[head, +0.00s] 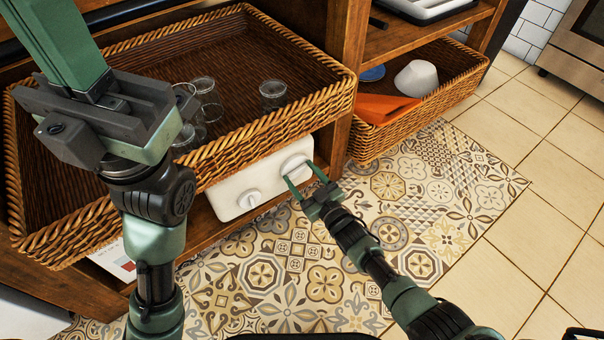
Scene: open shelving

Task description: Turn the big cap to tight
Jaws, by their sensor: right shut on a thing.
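A white box-like unit (226,201) sits on the shelf below the large wicker basket, with two round white caps on its front. The big cap (293,164) is on the right and the small cap (249,199) on the left. My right gripper (299,172) reaches up from the lower right. Its two green fingers are shut on the big cap, one on each side. The cap's marking is too small to read. My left gripper (62,45) is raised in front of the large basket at the upper left, and its fingertip opening cannot be made out.
The large wicker basket (236,137) holds several clear glasses (272,93) and overhangs the white unit. A wooden post (340,102) stands right of it. A smaller basket (420,123) holds an orange cloth (386,108) and a white bowl (415,79). The patterned mat (440,190) is clear.

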